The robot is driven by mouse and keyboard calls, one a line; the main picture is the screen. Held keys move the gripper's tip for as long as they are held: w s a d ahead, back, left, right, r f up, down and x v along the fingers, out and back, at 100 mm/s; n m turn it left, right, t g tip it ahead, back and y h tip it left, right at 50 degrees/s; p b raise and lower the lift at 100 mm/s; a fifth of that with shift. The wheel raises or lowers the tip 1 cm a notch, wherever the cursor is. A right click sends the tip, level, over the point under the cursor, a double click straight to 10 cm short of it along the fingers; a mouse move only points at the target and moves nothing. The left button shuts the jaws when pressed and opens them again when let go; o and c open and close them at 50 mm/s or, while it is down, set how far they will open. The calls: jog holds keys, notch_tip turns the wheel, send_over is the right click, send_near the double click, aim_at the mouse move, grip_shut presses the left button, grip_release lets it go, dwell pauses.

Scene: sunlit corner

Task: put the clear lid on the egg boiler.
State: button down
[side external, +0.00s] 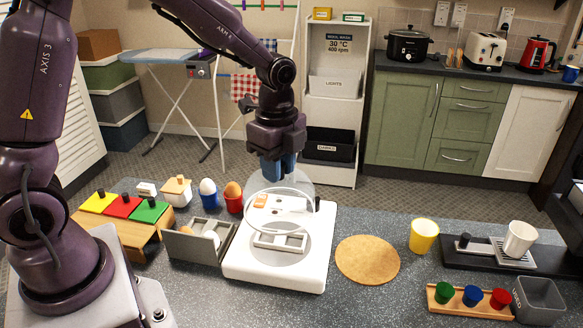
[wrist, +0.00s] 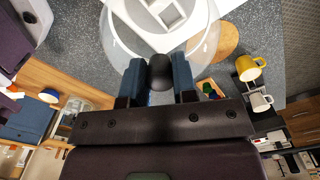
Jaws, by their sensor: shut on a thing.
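The egg boiler is a low white box (side external: 256,272) with an orange switch and a pale inset, on the speckled counter in the side view. Part of its white top (wrist: 150,12) also shows at the top of the wrist view. The clear lid (side external: 302,190) is a see-through dome with a round rim, above the boiler's top in the side view. I cannot tell whether its rim touches the boiler. My gripper (side external: 278,172) is above the lid, its blue fingers shut on the lid's black knob (wrist: 160,68), which sits between both fingertips in the wrist view.
Left of the boiler stand an open grey box (side external: 184,246) with pale eggs, a red egg cup (side external: 234,205) and a blue one (side external: 209,202). To the right lie a cork mat (side external: 367,260), a yellow cup (side external: 424,236) and a wooden rack (side external: 455,306) with coloured pieces.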

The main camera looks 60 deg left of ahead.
jog(key=shift+f, duration=3.9)
jog(key=shift+f, duration=0.5)
jog(key=shift+c, duration=1.8)
grip_release()
jog(key=shift+r, duration=0.1)
jog(key=shift+r, duration=3.9)
